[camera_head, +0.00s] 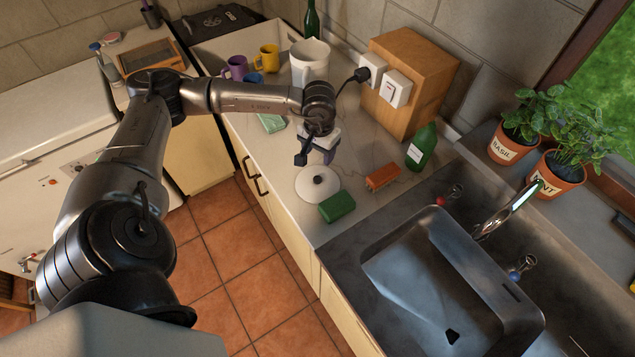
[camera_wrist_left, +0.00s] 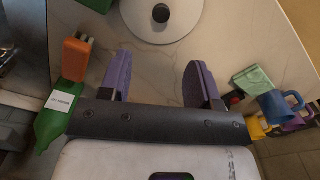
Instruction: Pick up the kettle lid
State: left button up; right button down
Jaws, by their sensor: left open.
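The kettle lid (camera_head: 318,184) is a white disc with a black knob, lying flat on the marble counter. In the left wrist view the lid (camera_wrist_left: 179,24) shows at the top, its upper edge cut off by the frame. My left gripper (camera_head: 320,158) is above the counter, just behind the lid in the head view. In the left wrist view my left gripper (camera_wrist_left: 160,80) has its two purple fingers apart with nothing between them. The lid lies ahead of the fingertips, apart from them. My right gripper is not in view.
The sink (camera_head: 410,262) is at the right.

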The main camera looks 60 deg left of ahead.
pick_arm(q)
send_over(318, 179)
notch_tip(318, 179, down, 7)
jog(key=shift+f+p, duration=0.35)
jog(key=shift+f, duration=2.25)
jog(key=c, duration=1)
